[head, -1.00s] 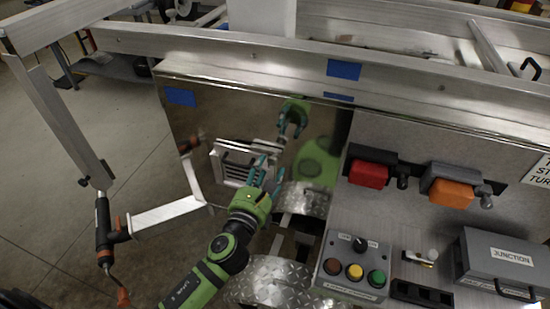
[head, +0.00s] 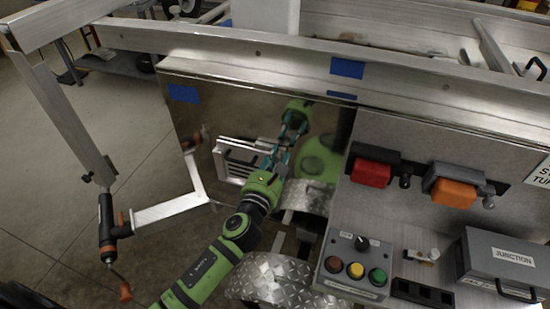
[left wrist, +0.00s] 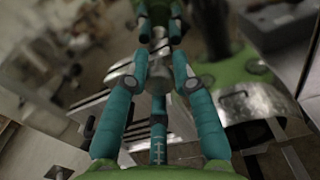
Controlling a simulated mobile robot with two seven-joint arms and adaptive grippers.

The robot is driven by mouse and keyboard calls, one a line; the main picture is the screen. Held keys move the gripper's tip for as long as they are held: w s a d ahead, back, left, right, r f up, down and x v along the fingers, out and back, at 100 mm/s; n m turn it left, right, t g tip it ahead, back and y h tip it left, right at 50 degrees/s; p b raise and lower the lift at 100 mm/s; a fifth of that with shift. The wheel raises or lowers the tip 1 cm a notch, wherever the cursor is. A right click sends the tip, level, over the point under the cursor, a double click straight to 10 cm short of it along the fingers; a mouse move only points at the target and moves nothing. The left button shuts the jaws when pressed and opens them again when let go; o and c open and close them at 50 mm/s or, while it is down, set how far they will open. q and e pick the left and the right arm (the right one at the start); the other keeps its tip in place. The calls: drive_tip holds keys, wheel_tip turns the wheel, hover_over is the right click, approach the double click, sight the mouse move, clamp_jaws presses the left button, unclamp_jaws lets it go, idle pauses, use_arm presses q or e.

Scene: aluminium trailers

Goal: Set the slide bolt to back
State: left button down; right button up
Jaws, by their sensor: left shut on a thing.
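My left gripper (head: 279,153) reaches up to the mirror-like front panel (head: 193,125), which reflects its green and teal parts. In the left wrist view its teal fingers (left wrist: 160,75) are shut on a small metal piece, with the reflected fingers just beyond. This appears to be the slide bolt (head: 266,142), a silver fitting on the panel. Its bar also shows in the left wrist view (left wrist: 120,73), left of the fingertips. The fingers hide most of its knob, and its exact setting cannot be told. My right gripper is not in view.

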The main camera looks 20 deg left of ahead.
use_arm(q)
drive_tip(key=d, duration=0.6)
drive_tip(key=shift+s+f, duration=0.15)
drive_tip(key=c, duration=1)
unclamp_jaws()
drive_tip(key=s, duration=1.2)
drive_tip(key=shift+a, duration=0.2)
